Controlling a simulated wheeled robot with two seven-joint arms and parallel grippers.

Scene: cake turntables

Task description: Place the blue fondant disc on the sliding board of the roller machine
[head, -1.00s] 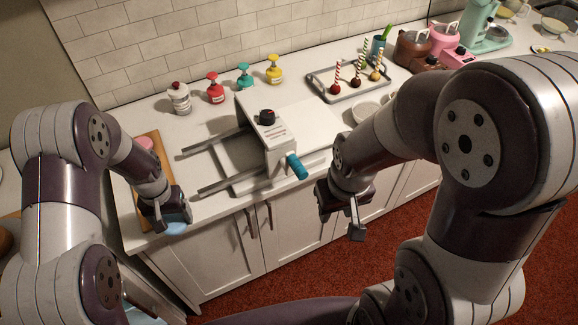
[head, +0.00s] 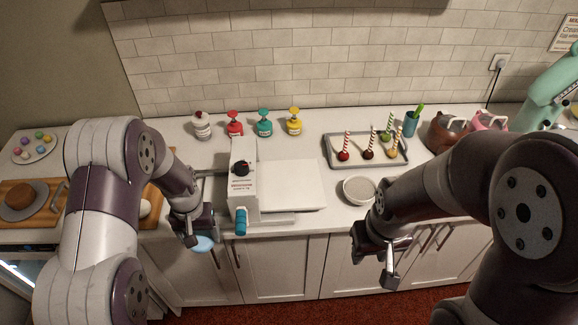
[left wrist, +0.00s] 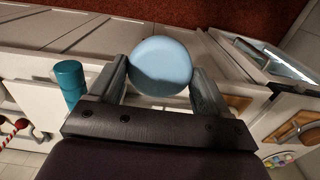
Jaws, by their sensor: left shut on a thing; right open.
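The blue fondant disc (head: 204,244) is held by my left gripper (head: 192,238), in front of the counter edge, left of the roller machine. In the left wrist view the round pale blue disc (left wrist: 160,64) sits between the two fingers, which are shut on its sides. The roller machine (head: 242,188) is a white housing with a black knob and a teal crank handle (head: 241,222); the handle also shows in the left wrist view (left wrist: 70,78). A flat white board (head: 293,187) extends to the right of the housing. My right gripper (head: 378,262) is open and empty in front of the cabinets.
Several coloured pump bottles (head: 264,124) stand behind the machine. A tray (head: 400,160) with cake pops and a bowl (head: 358,190) are to its right. A wooden board with a brown cake (head: 18,195) lies at far left. Open floor lies in front of the cabinets.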

